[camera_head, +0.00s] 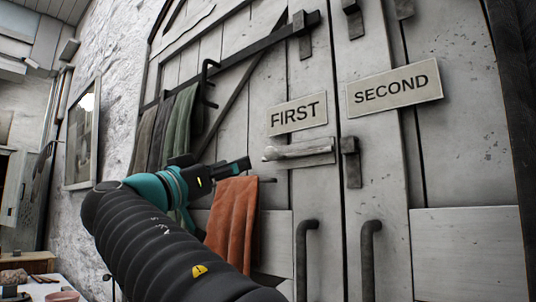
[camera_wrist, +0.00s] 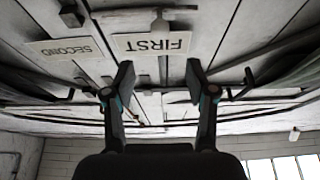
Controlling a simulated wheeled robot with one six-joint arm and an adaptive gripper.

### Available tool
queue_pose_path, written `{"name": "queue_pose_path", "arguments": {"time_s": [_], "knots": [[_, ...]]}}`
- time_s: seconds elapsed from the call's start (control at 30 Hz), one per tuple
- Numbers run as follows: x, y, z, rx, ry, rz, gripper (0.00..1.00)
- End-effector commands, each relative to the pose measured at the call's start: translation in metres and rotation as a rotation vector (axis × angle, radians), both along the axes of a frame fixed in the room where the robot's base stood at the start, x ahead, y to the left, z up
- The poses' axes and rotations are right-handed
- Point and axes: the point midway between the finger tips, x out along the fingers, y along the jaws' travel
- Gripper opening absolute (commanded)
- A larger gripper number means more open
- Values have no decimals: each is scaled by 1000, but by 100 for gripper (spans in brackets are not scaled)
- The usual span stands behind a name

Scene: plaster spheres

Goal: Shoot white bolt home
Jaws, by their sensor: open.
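The white bolt (camera_head: 300,149) lies nearly level on the left door leaf, just under the FIRST sign (camera_head: 297,115). Its right end stops near the seam between the leaves. A dark keeper (camera_head: 351,161) sits on the right leaf, and a small gap seems to show between them. My gripper (camera_head: 243,165) is to the left of the bolt's left end, apart from it. In the wrist view, which is upside down, my gripper (camera_wrist: 158,75) is open and empty, with the bolt (camera_wrist: 130,18) beyond the inverted FIRST sign (camera_wrist: 150,43).
An orange cloth (camera_head: 232,225) hangs right below my gripper. Green and grey cloths (camera_head: 180,125) hang to the left. A dark bar (camera_head: 250,55) with a bracket runs above, and the SECOND sign (camera_head: 394,87) is on the right leaf. Two dark pull handles (camera_head: 306,260) stand out below.

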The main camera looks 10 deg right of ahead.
Motion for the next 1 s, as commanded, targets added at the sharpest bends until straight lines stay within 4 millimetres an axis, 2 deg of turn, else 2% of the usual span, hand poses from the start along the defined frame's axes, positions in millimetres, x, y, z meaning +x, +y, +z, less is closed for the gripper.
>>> {"name": "queue_pose_path", "arguments": {"time_s": [0.6, 0.8, 1.0], "knots": [[56, -78, 41, -1, 4, -4, 56], [68, -95, 49, -1, 3, -1, 56], [73, -101, 51, -1, 3, 0, 56]]}}
